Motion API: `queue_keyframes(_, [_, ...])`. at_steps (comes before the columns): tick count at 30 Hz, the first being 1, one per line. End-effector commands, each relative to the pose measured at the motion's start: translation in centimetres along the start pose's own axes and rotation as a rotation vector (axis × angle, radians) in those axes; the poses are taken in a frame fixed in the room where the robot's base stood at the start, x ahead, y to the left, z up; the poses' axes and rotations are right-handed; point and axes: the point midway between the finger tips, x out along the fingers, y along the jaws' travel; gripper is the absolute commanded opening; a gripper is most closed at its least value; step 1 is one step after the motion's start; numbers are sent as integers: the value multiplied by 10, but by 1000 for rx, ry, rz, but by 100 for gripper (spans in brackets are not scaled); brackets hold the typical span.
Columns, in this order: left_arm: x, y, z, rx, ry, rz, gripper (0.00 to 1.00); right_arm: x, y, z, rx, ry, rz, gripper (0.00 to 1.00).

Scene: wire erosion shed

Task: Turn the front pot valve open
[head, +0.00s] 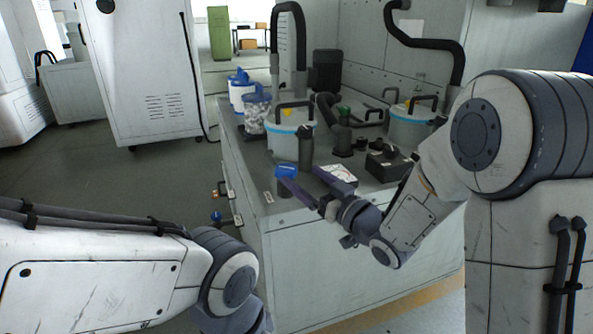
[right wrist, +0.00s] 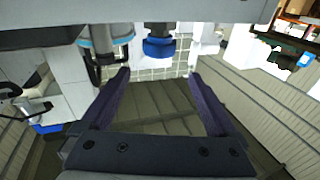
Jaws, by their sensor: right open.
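My right gripper (head: 301,176) is open and empty at the bench's front edge, its purple fingers spread. In the right wrist view its fingers (right wrist: 158,73) frame an empty gap. A blue cap or knob (head: 286,170) on a dark upright cylinder stands just beyond the fingertips; a blue knob also shows beyond the gap in the right wrist view (right wrist: 158,47). The front pot (head: 283,139), pale with a blue rim and black handle, stands behind it. I cannot tell which part is the front pot valve. My left arm shows at lower left; its gripper is out of view.
The grey bench (head: 249,168) also holds a second pot (head: 408,130), white jars with blue lids (head: 255,113) and a dark box (head: 387,163). A blue-handled fitting (head: 216,216) juts from the bench's left side. The floor to the left is clear.

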Motion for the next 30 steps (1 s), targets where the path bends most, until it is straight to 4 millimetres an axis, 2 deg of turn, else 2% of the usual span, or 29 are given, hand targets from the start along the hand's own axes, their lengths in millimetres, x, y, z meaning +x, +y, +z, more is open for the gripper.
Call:
queue_keyframes(1, [-13, 1, -1, 0, 0, 0, 0, 9, -14, -6, 16, 10, 34, 94])
queue_keyframes(5, [-28, 2, -2, 0, 1, 0, 0, 17, -30, -5, 21, 19, 183, 94])
queue_keyframes(9, [-40, 3, -2, 0, 0, 0, 0, 10, -42, 3, -5, -10, 335, 94])
queue_keyframes(15, [-48, 4, -3, 0, 0, 0, 0, -8, -48, 12, -53, -56, 471, 94])
queue_keyframes(19, [-48, 3, -3, 0, 0, 0, 0, -10, -46, 15, -65, -65, 501, 94])
queue_keyframes(22, [-46, 3, -2, 0, 0, 0, 0, -2, -40, 16, -64, -64, 506, 94])
queue_keyframes(30, [-37, 3, -2, 0, 0, 0, 0, 42, -16, 19, -63, -62, 506, 94])
